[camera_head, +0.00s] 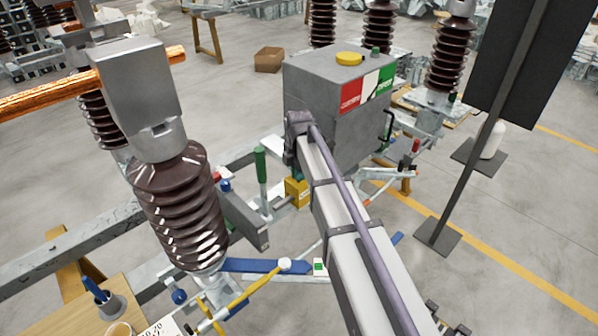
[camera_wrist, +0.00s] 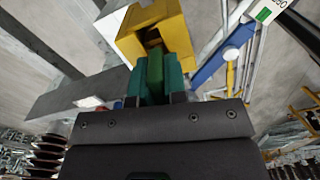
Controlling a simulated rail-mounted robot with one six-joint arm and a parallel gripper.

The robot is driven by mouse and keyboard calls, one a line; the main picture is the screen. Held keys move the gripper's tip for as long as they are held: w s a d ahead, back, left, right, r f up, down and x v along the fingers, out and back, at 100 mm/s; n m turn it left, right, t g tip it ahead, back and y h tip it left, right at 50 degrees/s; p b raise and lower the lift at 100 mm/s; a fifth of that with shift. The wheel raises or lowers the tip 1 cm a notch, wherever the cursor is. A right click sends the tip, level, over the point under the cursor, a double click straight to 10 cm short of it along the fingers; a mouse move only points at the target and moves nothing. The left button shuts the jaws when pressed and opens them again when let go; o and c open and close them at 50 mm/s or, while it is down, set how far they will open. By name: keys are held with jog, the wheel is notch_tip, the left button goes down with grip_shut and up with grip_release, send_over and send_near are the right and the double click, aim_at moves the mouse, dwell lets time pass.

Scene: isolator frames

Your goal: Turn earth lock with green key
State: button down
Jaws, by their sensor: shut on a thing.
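The earth lock is a yellow box. In the wrist view the yellow lock (camera_wrist: 152,27) is at the top centre, with a dark opening facing me. In the head view the lock (camera_head: 297,191) shows partly, just left of my arm. My gripper (camera_wrist: 156,78) is shut on the green key (camera_wrist: 155,71), which sits between its teal fingers. The key's far end is at the lock's opening. I cannot tell how deep it goes in or how far it is turned. In the head view my arm hides most of the gripper, and the key cannot be made out.
A green-handled lever (camera_head: 262,180) stands left of the lock. A grey cabinet (camera_head: 340,95) rises behind it. A brown ribbed insulator (camera_head: 180,205) is on the left. A blue bar (camera_head: 250,266) and a yellow rod (camera_head: 245,293) lie in front; the blue bar also shows in the wrist view (camera_wrist: 218,58).

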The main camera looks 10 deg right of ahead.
jog(key=m, duration=0.4)
jog(key=shift+m, duration=0.4)
jog(key=m, duration=0.4)
jog(key=shift+m, duration=0.3)
jog(key=m, duration=0.4)
jog(key=shift+m, duration=0.4)
jog(key=m, duration=0.4)
jog(key=shift+m, duration=0.3)
jog(key=c, duration=0.8)
grip_release()
jog(key=shift+c, duration=0.2)
jog(key=o, duration=0.6)
jog(key=shift+c, duration=0.2)
notch_tip(320, 180, up, 11)
jog(key=p, duration=1.1)
